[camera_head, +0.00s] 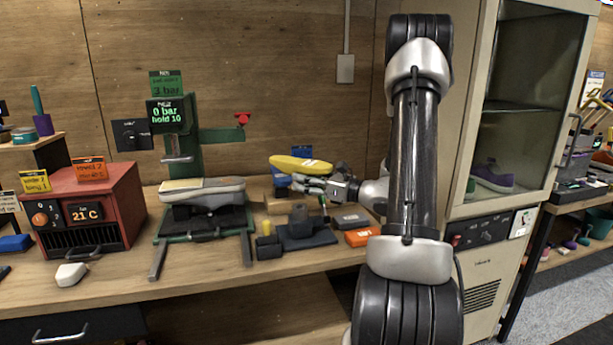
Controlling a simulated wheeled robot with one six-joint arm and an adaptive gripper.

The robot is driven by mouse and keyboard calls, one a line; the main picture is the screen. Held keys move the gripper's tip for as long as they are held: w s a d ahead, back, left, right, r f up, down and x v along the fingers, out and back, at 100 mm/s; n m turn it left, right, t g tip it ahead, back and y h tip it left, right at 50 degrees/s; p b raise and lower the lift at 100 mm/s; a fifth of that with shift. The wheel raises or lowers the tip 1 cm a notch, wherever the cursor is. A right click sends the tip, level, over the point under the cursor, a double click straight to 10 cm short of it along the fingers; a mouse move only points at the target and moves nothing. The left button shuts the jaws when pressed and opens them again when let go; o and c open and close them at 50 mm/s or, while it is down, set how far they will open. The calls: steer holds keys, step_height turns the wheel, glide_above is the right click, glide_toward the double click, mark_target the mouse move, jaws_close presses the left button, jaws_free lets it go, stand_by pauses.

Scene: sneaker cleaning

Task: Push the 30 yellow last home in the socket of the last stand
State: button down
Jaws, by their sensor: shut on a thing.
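The yellow last (298,164) is a long yellow, foot-shaped block. It lies roughly level in the air over the bench, its narrow end to the right. My gripper (316,184) comes in from the right and is shut on the last from below. A dark stand (305,240) with a short upright post sits on the bench under and in front of the gripper. It looks like the last stand; its socket cannot be made out. The last is apart from this stand, above it. The gripper hides part of the last's underside.
A green press (185,140) with a grey pad stands left of the stand. A red heater box (90,205) is farther left. A small yellow-topped block (267,242), an orange box (361,237) and a grey box (350,219) crowd the stand. A tall cabinet (490,250) stands right.

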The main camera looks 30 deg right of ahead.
steer(key=shift+f, duration=2.1)
steer(key=shift+f, duration=2.35)
steer(key=c, duration=0.5)
jaws_free()
steer(key=shift+c, duration=0.2)
steer(key=v, duration=1.2)
steer(key=shift+f, duration=0.1)
